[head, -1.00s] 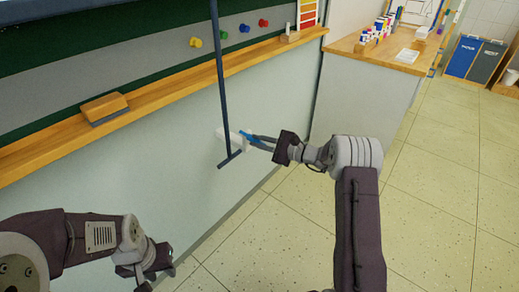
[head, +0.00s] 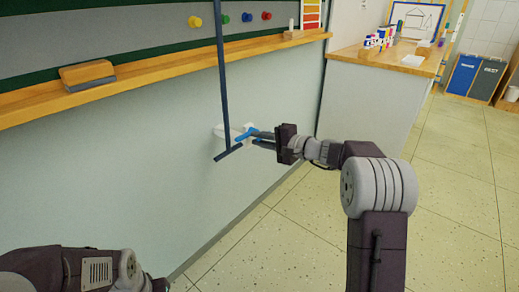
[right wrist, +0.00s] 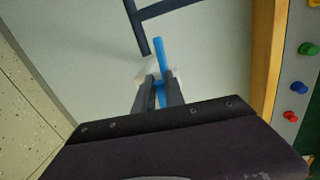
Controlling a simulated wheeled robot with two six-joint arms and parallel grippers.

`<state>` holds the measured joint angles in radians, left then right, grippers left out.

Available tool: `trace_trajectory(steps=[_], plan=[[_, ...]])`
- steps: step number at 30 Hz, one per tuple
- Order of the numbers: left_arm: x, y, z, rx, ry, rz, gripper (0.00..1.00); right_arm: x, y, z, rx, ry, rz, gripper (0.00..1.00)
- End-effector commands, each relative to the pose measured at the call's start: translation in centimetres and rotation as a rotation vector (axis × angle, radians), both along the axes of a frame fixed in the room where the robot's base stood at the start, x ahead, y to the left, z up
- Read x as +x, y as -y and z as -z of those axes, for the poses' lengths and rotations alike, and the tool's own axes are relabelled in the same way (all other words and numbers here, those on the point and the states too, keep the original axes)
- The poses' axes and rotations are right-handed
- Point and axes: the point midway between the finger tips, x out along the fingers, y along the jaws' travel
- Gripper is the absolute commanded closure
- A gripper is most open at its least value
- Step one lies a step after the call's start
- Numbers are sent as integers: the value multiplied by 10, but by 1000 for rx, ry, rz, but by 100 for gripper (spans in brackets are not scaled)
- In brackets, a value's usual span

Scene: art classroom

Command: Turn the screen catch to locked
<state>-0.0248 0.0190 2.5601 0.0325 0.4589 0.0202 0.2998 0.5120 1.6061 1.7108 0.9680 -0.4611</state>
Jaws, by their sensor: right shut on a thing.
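The screen catch is a white block (head: 220,132) low on the wall with a blue lever (head: 244,134). My right gripper (head: 254,138) is shut on the blue lever. In the right wrist view the blue lever (right wrist: 158,52) runs between the two fingers (right wrist: 159,90) and sticks out past their tips. The white block (right wrist: 149,73) is partly hidden behind the fingers there. A dark pole (head: 221,80) with a crossbar at its foot hangs just in front of the catch. My left arm is at the bottom left, its fingers out of view.
A wooden ledge (head: 150,80) with an eraser (head: 87,75) runs along the board above the catch. A counter (head: 372,62) with several bottles stands at the back right. The speckled floor (head: 455,190) on the right is clear.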

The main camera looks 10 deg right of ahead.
Motion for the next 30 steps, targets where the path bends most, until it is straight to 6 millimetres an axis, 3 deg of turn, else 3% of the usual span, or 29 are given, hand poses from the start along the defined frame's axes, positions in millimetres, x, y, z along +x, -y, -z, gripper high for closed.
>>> trace_trajectory(steps=[1, 6, 22, 23, 25, 30], plan=[[0, 0, 10, 0, 0, 0, 64, 2, 4, 5, -15, 12, 14, 100], [0, 0, 17, 0, 0, 0, 64, 3, 4, 2, -49, 41, 14, 100], [0, 0, 19, 0, 0, 0, 64, 4, 6, -4, -65, 60, 19, 100], [0, 0, 19, 0, 0, 0, 64, 3, 6, -4, -65, 60, 19, 83], [0, 0, 19, 0, 0, 0, 64, 4, 6, -4, -65, 60, 19, 64], [0, 0, 19, 0, 0, 0, 64, 3, 4, -3, -64, 58, 14, 64]])
